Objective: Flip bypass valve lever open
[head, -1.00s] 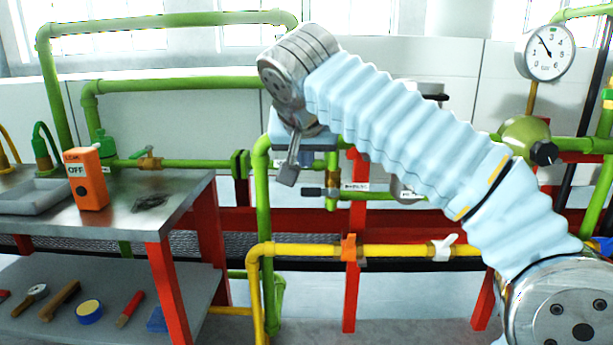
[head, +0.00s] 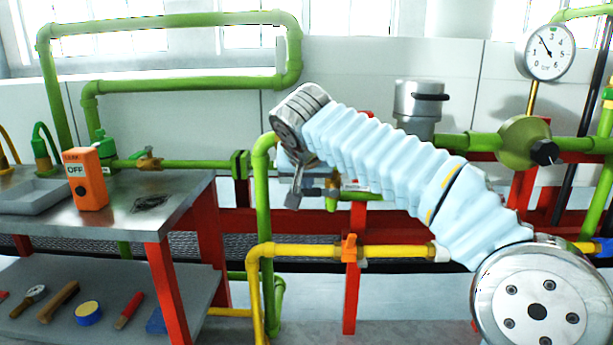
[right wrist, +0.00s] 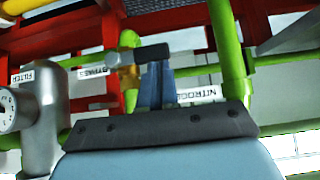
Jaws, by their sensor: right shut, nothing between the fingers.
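A small brass valve (head: 333,183) on a short upright green pipe carries a dark lever (head: 313,192) that points left, across the pipe. In the right wrist view the dark lever (right wrist: 152,53) sticks out sideways from the brass valve (right wrist: 128,60). My right gripper (head: 293,200) is shut and empty, pointing down at the lever's free end. Its fingers (right wrist: 156,85) overlap the lever's end in the right wrist view; I cannot tell whether they touch. My left gripper is not in view.
An upright green pipe (head: 264,210) stands just left of my right gripper. A metal canister (head: 420,105) stands behind my arm. A bench (head: 185,195) with a leak meter (head: 86,180) is at the left.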

